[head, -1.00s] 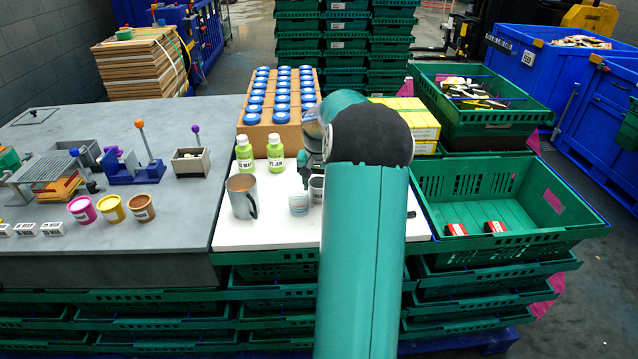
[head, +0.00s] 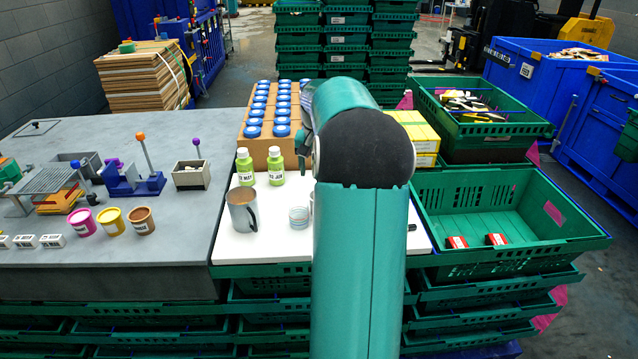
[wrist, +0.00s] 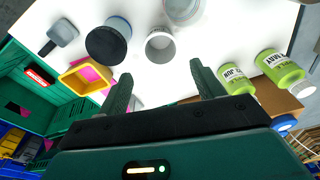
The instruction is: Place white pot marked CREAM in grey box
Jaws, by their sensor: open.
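A white, round, open pot (wrist: 160,45) stands on the white board (wrist: 230,40) in the wrist view, just beyond my fingertips and roughly in line with the gap between them. A small grey box (head: 191,176) with pale contents stands on the grey table, left of the board in the head view.
A clear jar (wrist: 182,8) and a dark-topped pot (wrist: 108,40) stand close to the white pot. Green bottles (head: 260,168) and a grey mug (head: 242,210) share the board. Several coloured pots (head: 112,222) stand on the grey table. A green crate (head: 515,245) is at right.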

